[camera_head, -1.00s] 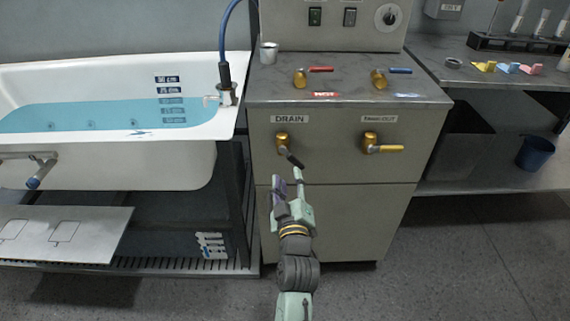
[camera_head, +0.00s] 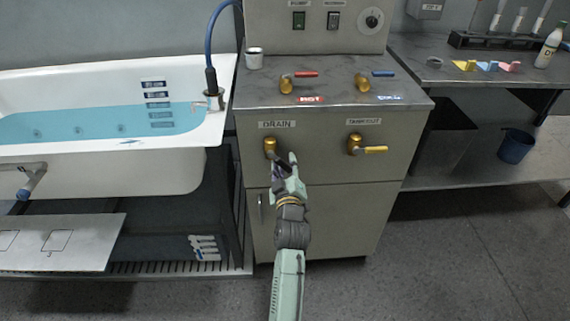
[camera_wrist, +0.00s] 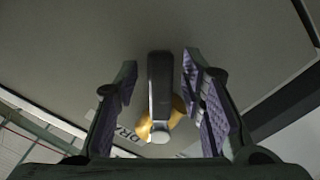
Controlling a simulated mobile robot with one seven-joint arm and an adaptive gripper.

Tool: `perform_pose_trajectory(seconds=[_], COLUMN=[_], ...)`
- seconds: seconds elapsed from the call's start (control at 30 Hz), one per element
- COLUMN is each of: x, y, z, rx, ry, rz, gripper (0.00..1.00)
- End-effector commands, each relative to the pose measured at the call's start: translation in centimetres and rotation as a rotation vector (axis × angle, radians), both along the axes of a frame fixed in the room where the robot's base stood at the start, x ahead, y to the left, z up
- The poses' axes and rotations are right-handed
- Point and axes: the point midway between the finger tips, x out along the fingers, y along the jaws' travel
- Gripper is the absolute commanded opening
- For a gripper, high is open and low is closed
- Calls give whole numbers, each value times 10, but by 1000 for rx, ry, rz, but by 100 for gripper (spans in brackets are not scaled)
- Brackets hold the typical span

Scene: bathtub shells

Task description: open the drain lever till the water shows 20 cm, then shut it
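The drain lever (camera_head: 270,147) is a brass valve with a dark handle under the DRAIN label on the cabinet front. In the wrist view its dark handle (camera_wrist: 160,90) lies between the two fingers, with gaps on both sides. My gripper (camera_head: 285,165) is open around the handle; in the head view it hides most of it. The blue water (camera_head: 100,122) in the white tub (camera_head: 150,170) has its surface between the second and third depth marks from the top. The lower marks show under water. Their numbers are too small to read surely.
A second brass valve with a yellow handle (camera_head: 375,149) sits to the right on the same cabinet front. Red-handled (camera_head: 303,75) and blue-handled (camera_head: 381,74) valves and a cup (camera_head: 254,59) stand on the cabinet top. Open floor lies in front.

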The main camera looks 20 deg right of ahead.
Motion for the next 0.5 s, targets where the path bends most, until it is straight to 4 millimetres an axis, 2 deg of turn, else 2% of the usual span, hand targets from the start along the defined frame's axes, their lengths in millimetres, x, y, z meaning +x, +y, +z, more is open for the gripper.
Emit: perform_pose_trajectory(seconds=[0.2, 0.5], x=[0, 0], y=[0, 0], z=[0, 0], rx=[0, 0], ry=[0, 0], rz=[0, 0], gripper=[36, 16])
